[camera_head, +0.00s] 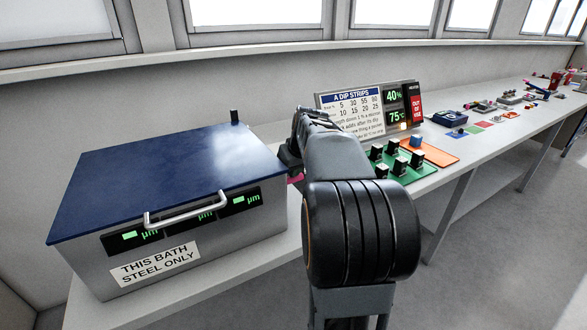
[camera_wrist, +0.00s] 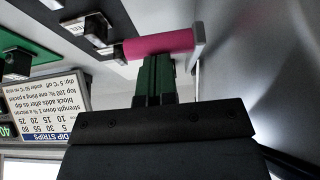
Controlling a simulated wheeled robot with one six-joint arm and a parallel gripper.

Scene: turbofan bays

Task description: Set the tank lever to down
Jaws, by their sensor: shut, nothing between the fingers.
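The tank is a grey box with a dark blue lid (camera_head: 170,170), a silver bar handle and a label reading "THIS BATH STEEL ONLY". A small pink part (camera_head: 296,178) shows at its right side, mostly hidden behind my arm. In the wrist view, a pink cylindrical lever grip (camera_wrist: 158,43) joins a pale grey arm (camera_wrist: 199,38) beside a grey wall. My gripper (camera_wrist: 155,62) is shut and empty, its green fingertips right at the pink grip. I cannot tell whether they touch. In the head view my arm hides the gripper.
Right of the tank, a green board (camera_head: 408,168) holds several black and silver blocks. Behind it stand a "DIP STRIPS" sign (camera_head: 350,112) and a 40%/75°C display (camera_head: 395,105). An orange mat (camera_head: 435,151) and other items line the bench. Floor lies open at right.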

